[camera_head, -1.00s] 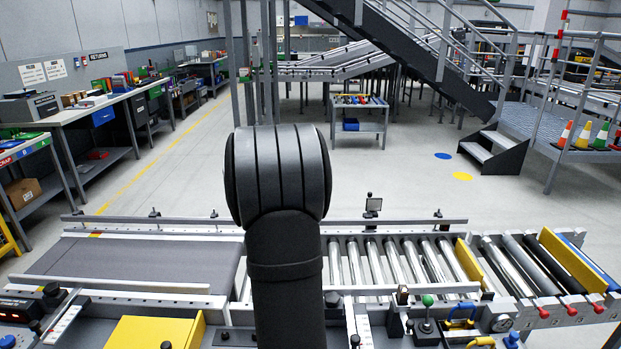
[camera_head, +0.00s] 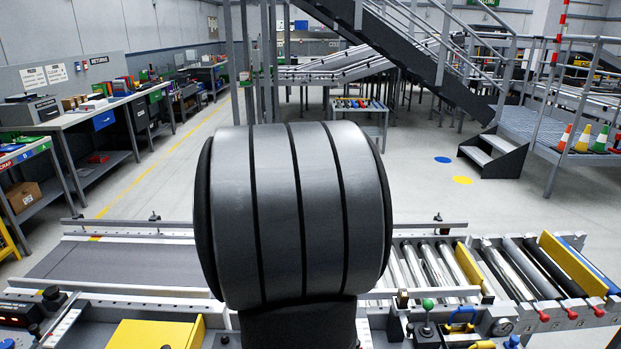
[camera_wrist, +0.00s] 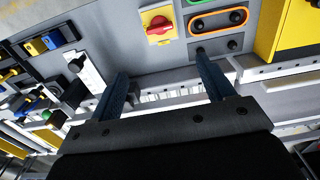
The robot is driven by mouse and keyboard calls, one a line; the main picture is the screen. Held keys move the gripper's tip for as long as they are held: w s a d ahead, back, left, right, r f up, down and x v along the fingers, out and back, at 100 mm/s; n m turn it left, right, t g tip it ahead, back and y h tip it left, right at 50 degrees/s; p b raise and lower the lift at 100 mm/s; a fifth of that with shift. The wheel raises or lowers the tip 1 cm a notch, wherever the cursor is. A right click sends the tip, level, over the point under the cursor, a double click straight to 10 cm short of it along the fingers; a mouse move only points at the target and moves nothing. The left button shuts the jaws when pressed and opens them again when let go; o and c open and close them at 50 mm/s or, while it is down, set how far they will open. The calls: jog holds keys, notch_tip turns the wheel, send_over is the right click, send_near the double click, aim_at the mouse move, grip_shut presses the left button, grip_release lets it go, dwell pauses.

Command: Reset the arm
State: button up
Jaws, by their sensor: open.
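My gripper (camera_wrist: 158,90) shows in the wrist view with its two dark blue fingers spread apart and nothing between them. It hangs over a grey panel (camera_wrist: 120,45) with controls on it. In the head view my arm's thick grey joint fills the middle of the picture, and my gripper is not visible there. The joint hides the middle of the conveyor.
A conveyor with a grey belt (camera_head: 120,262) on the left and metal rollers (camera_head: 435,265) on the right runs across the front. A red rotary switch on a yellow plate (camera_wrist: 158,27) sits on the panel. A yellow box (camera_head: 155,333) stands at front left. Open floor (camera_head: 410,190) lies beyond.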

notch_tip(320, 180, down, 16)
jog(key=shift+f, duration=0.4)
jog(key=shift+r+m, duration=0.1)
jog(key=shift+m, duration=0.5)
notch_tip(320, 180, up, 17)
jog(key=shift+r, duration=0.2)
dwell(1.3)
